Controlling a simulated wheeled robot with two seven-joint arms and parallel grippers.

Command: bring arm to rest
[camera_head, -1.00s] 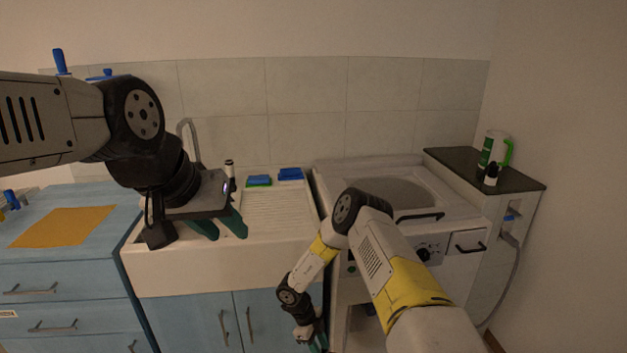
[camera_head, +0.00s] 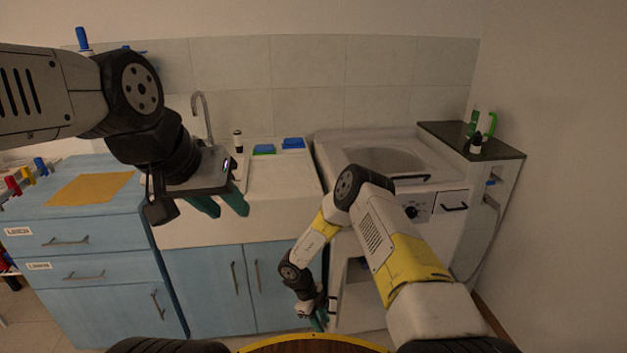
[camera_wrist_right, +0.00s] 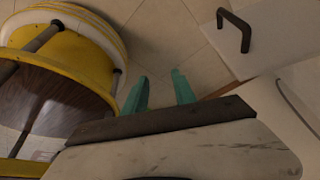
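My left arm reaches in from the left in the head view. Its gripper (camera_head: 226,209) hangs in front of the sink, with the teal fingers apart and nothing visible between them. My right arm is bent down in front of the sink cabinet and stove. Its gripper (camera_head: 318,321) points at the floor and is partly hidden in the head view. In the right wrist view the right gripper (camera_wrist_right: 160,92) has its two teal fingers well apart, with only floor between them.
A small dark-and-white bottle (camera_head: 239,142) and green and blue sponges (camera_head: 264,149) stand on the sink (camera_head: 285,200). Another bottle (camera_head: 475,145) is on the dark counter (camera_head: 440,130). A cabinet door handle (camera_wrist_right: 234,30) shows close in the right wrist view.

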